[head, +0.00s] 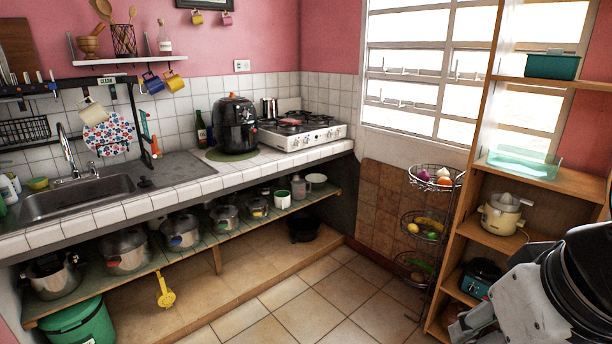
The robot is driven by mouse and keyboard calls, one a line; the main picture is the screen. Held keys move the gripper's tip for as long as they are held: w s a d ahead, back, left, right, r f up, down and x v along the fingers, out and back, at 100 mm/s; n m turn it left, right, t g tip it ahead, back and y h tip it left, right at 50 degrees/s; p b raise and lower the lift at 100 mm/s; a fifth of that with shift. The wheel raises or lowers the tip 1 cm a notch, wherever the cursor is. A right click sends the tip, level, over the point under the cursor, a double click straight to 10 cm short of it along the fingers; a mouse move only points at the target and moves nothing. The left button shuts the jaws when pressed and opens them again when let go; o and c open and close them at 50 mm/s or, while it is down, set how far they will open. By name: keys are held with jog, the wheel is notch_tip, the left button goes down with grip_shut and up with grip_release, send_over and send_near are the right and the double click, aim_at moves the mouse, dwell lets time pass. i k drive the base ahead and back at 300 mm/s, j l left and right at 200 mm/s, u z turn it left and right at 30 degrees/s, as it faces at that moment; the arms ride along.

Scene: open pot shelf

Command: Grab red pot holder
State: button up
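A small flat red thing (289,122), which looks like the red pot holder, lies on top of the white stove (305,135) at the back of the counter. It is small in the head view and its exact shape is hard to tell. My gripper (472,322) shows in the lower right corner, cut by the frame's bottom edge. It is far from the stove, near the wooden shelf. Its fingertips are not clear, so I cannot tell whether it is open or shut.
A black air fryer (235,125) stands left of the stove. Several pots line the open shelf (216,258) under the counter. A wire basket stand (425,225) and a wooden shelf unit (485,185) stand at right. The tiled floor (315,305) in the middle is clear.

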aim_at(292, 121)
jog(key=i, duration=2.45)
jog(key=i+z, duration=0.1)
jog(key=i, duration=0.6)
jog(key=i+j+z, duration=0.1)
jog(key=i, duration=0.6)
jog(key=i+j, duration=0.2)
jog(key=i, duration=0.5)
jog(key=l+z, duration=0.05)
